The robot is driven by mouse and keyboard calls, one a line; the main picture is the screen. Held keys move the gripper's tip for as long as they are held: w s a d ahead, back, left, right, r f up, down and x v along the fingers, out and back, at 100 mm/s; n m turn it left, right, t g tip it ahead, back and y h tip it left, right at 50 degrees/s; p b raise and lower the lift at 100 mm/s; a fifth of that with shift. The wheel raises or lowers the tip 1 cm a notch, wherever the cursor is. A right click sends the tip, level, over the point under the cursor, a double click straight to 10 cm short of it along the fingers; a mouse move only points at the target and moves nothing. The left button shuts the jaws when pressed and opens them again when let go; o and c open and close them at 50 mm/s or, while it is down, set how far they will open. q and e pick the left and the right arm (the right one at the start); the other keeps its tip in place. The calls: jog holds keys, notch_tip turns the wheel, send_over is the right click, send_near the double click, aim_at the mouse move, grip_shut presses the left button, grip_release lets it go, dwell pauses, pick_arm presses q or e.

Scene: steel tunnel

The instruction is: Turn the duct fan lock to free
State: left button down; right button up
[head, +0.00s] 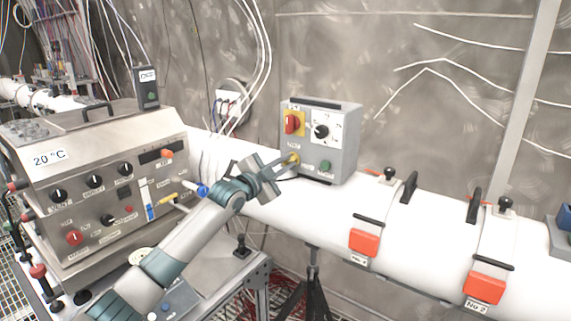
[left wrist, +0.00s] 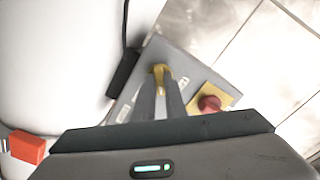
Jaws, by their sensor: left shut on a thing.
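The duct fan control box (head: 340,168) is a grey box on the white duct, right of centre in the head view. Low on its front left is a small yellow lock (head: 292,158), partly covered by my fingers. It also shows as a yellow piece in the left wrist view (left wrist: 160,72). My left gripper (head: 284,164) is at the box front, its two fingers shut on the yellow lock. The lock's label is too small to read. My right gripper is in neither view.
The box also carries a red switch (head: 292,123) on a yellow plate, a black knob (head: 321,131) and a green button (head: 325,166). A steel control cabinet (head: 60,180) stands at the left. Red-handled clamps (head: 364,243) sit on the duct (head: 420,245).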

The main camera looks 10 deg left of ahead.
pick_arm(q)
jog(key=n, duration=0.5)
jog(key=shift+f+n, duration=0.1)
jog(key=shift+n, duration=0.2)
jog(key=shift+n+p, duration=0.55)
jog(key=shift+n, duration=1.75)
jog(key=c, duration=1.8)
grip_release()
jog(key=shift+s+a, duration=0.1)
jog(key=shift+s, duration=0.05)
